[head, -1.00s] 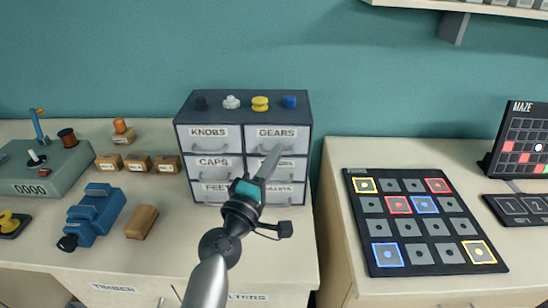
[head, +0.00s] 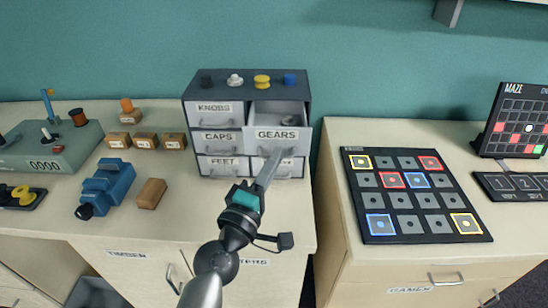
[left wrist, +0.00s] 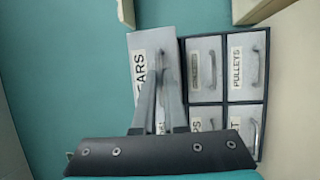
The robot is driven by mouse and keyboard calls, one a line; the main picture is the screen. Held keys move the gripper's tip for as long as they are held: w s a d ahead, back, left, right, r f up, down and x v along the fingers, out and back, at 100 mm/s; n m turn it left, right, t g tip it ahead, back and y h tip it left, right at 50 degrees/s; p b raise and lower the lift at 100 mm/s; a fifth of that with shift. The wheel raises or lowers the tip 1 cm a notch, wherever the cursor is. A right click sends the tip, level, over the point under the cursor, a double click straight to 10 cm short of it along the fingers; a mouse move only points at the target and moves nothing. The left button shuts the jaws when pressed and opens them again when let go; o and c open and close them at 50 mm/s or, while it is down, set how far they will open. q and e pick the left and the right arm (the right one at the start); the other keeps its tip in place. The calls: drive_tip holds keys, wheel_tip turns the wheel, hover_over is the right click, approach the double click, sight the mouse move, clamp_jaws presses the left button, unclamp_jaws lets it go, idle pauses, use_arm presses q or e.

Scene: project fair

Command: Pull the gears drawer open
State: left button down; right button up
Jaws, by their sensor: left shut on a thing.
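The small grey drawer cabinet (head: 190,108) stands at the back of the left bench. Its gears drawer (head: 300,143), top right, is pulled out, and its inside shows with a pale item at the front. My left gripper (head: 270,165) reaches up to this drawer's front from below and is shut on its handle, which the fingers hide. In the left wrist view, the gears drawer front (left wrist: 143,45) stands out ahead of the other fronts, with my left gripper (left wrist: 160,88) against it. My right gripper is not in view.
The knobs drawer (head: 214,120) and the others are closed. Several knobs, including a yellow one (head: 262,81), stand on the cabinet top. A blue vise-like tool (head: 106,185) and brown block (head: 151,193) lie to the left. A black grid board (head: 412,195) lies on the right bench.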

use_arm(q)
drive_tip(key=c, duration=1)
unclamp_jaws()
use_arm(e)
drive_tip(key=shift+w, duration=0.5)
use_arm(q)
drive_tip(key=b+v, duration=0.3)
drive_tip(key=v, duration=1.2)
drive_tip(key=shift+s, duration=0.1)
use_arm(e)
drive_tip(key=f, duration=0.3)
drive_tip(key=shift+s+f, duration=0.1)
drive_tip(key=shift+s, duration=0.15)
